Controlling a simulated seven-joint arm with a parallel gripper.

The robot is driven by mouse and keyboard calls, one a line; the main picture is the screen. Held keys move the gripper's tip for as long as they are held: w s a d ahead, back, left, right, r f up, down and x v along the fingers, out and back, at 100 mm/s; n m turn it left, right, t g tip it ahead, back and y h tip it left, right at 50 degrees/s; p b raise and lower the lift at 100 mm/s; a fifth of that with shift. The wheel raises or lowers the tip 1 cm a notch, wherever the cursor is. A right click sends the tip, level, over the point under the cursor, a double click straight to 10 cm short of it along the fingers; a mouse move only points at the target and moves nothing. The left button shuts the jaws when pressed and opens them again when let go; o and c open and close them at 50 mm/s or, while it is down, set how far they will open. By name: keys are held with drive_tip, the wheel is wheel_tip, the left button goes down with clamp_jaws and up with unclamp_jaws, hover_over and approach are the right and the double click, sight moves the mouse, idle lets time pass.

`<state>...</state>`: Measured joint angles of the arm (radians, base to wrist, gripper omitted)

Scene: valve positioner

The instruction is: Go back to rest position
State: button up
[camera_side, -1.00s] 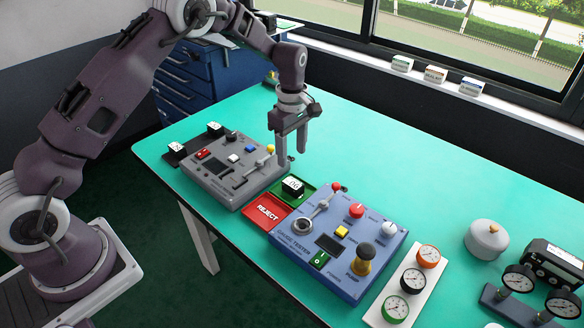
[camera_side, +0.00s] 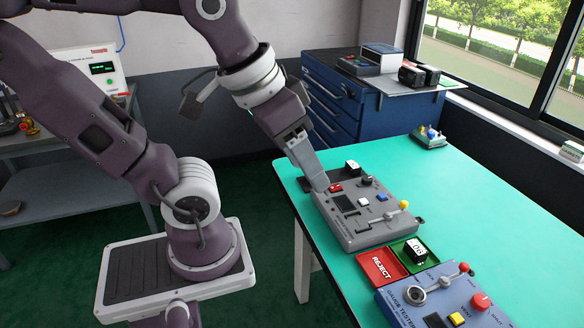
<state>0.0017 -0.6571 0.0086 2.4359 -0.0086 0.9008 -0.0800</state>
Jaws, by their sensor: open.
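My gripper (camera_side: 319,184) points down and to the right from the wrist. It is open, seen nearly edge-on, and I see nothing held in it. Its fingers are at the left end of the grey control box (camera_side: 378,238), in front of a dark plate, close to a red button (camera_side: 335,187). I cannot tell whether they touch the box. My arm arches high over the left side of the picture. A small black block with a white face (camera_side: 416,250) sits in the green tray (camera_side: 402,244), well to the right of and below my gripper.
The red REJECT tray (camera_side: 375,270) adjoins the green tray. The blue gauge tester (camera_side: 398,312) is at the lower right. A blue drawer cabinet (camera_side: 338,105) stands beyond the green table (camera_side: 500,215), which is clear at right.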

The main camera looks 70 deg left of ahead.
drive_tip(key=shift+s+f+m, duration=0.25)
drive_tip(key=shift+s, duration=0.25)
drive_tip(key=shift+s+f+m, duration=0.2)
drive_tip(key=shift+s+m, duration=0.05)
drive_tip(key=shift+s, duration=0.2)
idle(0.6)
